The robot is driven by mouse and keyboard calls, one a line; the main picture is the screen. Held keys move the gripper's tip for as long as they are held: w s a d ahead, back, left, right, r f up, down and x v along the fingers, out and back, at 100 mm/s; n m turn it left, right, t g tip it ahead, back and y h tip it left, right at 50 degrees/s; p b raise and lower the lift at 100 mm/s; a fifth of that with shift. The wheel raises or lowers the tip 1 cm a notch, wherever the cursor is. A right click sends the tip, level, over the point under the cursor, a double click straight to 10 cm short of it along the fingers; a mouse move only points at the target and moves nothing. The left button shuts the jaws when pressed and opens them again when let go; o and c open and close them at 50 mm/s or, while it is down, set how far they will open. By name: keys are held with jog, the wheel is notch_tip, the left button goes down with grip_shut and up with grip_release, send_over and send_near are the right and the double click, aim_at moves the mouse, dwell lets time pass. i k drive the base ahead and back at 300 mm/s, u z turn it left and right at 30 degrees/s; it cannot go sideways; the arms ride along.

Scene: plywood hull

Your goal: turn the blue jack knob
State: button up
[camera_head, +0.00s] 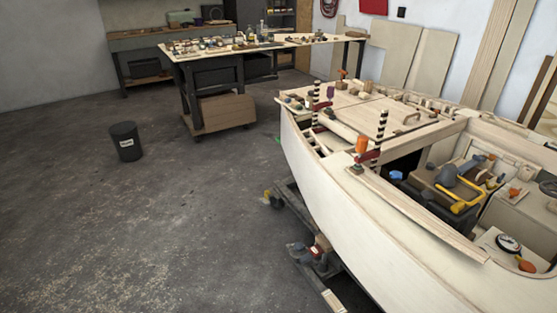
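My gripper is not in view. No thing shows clearly enough for me to be sure it is the blue jack knob. Low beside the pale plywood hull (345,212), on the dark cradle frame (285,210), sits a small jack-like fitting (312,256) with grey-blue and reddish parts. It is too small to tell its knob apart. A small blue item (396,175) lies inside the hull's open cockpit; I cannot tell what it is.
Clamps with orange handles (361,145) stand on the hull's edge. A cluttered workbench (190,75) stands behind. A black bin (126,142) stands on the floor at left. The concrete floor (150,230) at front left is open. Yellow-handled tools (460,198) lie in the cockpit.

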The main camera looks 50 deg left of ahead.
aim_at(298, 246)
jog(key=u, duration=2.15)
jog(key=i, duration=1.65)
jog(key=z, duration=0.85)
